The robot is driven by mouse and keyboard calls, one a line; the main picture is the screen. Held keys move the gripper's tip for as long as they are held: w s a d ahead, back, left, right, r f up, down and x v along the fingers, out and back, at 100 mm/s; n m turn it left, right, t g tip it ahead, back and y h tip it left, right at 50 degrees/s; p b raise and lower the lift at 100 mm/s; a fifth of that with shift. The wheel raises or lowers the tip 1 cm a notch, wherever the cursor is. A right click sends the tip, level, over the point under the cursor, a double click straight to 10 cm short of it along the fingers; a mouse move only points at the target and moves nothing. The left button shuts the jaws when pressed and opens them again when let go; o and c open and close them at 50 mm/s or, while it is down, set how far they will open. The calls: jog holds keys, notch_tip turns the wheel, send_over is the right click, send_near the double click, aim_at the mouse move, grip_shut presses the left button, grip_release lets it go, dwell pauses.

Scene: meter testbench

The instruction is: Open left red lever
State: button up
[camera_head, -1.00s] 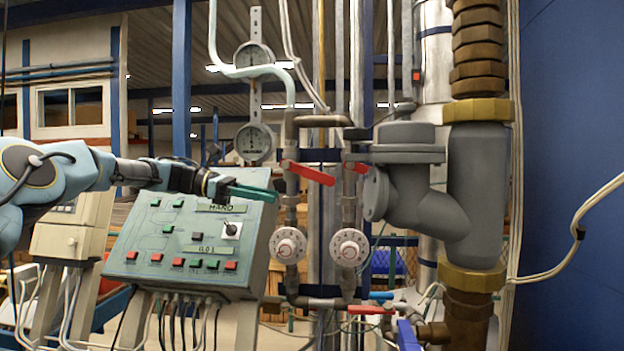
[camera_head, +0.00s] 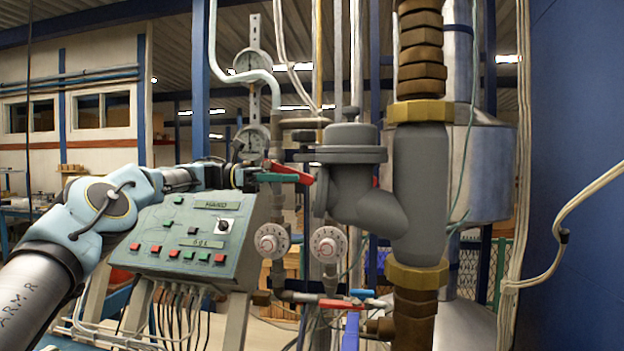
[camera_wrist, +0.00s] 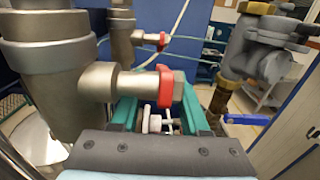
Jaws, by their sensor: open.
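The left red lever (camera_head: 290,171) sits on the left vertical pipe and slants down to the right in the head view. My gripper (camera_head: 290,178) is at this lever, its green finger overlapping the lever's lower edge. In the wrist view the red lever (camera_wrist: 165,86) shows end-on, beside a metal valve stem, between the spread green fingers of my gripper (camera_wrist: 158,100). The fingers are open; whether either touches the lever is unclear. A second red lever (camera_wrist: 163,41) shows farther back in the wrist view.
A control box (camera_head: 190,235) with several buttons stands below my arm. A grey valve body (camera_head: 352,165) and thick pipe are close on the right. Two round dials (camera_head: 271,241) sit below the lever. A lower red lever (camera_head: 341,304) is near the bottom pipe.

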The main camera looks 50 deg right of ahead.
jog(key=shift+s+d, duration=0.25)
jog(key=shift+s, duration=0.1)
grip_shut()
dwell(1.3)
